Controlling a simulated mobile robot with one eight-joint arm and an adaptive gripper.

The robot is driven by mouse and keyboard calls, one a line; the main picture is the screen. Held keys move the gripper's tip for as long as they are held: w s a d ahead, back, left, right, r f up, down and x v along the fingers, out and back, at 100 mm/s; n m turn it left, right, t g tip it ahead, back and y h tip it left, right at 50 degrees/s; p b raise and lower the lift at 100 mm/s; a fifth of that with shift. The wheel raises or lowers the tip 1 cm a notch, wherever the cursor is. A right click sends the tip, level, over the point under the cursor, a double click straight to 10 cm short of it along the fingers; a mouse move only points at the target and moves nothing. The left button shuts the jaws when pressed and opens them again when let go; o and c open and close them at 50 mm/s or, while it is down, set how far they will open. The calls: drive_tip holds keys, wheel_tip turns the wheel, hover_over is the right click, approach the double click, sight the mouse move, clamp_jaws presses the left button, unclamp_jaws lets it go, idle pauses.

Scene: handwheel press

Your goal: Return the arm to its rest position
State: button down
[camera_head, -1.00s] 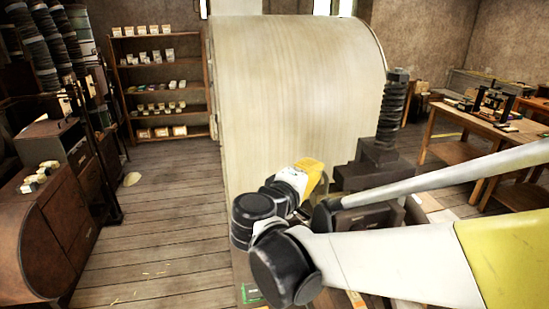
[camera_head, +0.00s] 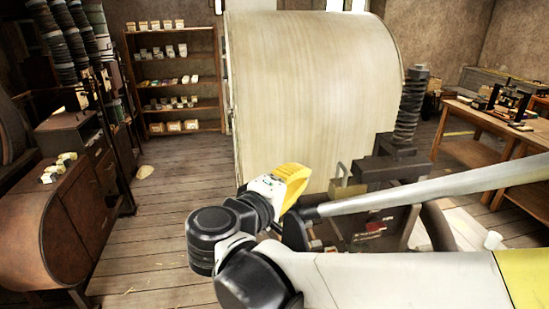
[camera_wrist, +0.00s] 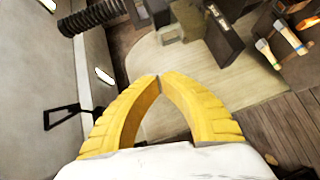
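My arm (camera_head: 400,280) reaches in from the right of the head view and bends back at its dark elbow joint. My gripper (camera_head: 292,178) is the yellow end, in front of the large pale drum (camera_head: 310,90) and left of the press. In the wrist view the two yellow fingers of my gripper (camera_wrist: 159,78) meet at their tips, with nothing held between them. The press shows a dark threaded screw (camera_head: 411,105) above a dark block (camera_head: 385,167). Its lower part is partly hidden behind my arm.
A wooden workbench (camera_head: 480,118) stands at the right. A shelf (camera_head: 175,73) with small boxes stands at the back left, and a brown cabinet (camera_head: 60,215) at the left. The plank floor (camera_head: 160,220) between cabinet and drum is largely clear.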

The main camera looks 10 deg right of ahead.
drive_tip(key=s+d+f+m+g+y+b, duration=0.1)
drive_tip(key=s+d+f+b, duration=0.15)
drive_tip(key=f, duration=0.35)
drive_tip(key=s+d+f+g+y+b, duration=0.1)
drive_tip(key=d+f+g+y+b, duration=0.1)
drive_tip(key=f+b, duration=0.3)
drive_tip(key=s+d+f+m+g+y+b, duration=0.1)
drive_tip(key=s+d+f+b, duration=0.1)
drive_tip(key=f, duration=0.5)
drive_tip(key=s+a+f+m+y+b, duration=0.1)
drive_tip(key=s+f+m+y+b, duration=0.1)
drive_tip(key=f, duration=0.6)
drive_tip(key=s+a+f+m+y+b, duration=0.2)
drive_tip(key=s+f+m+y+b, duration=0.1)
drive_tip(key=s+f+y+b, duration=0.2)
wheel_tip(320, 180, down, 3)
drive_tip(key=s+b, duration=0.1)
drive_tip(key=b, duration=0.2)
drive_tip(key=shift+s+a+r+g, duration=0.15)
drive_tip(key=shift+s+a+g, duration=0.1)
drive_tip(key=shift+s+g, duration=0.05)
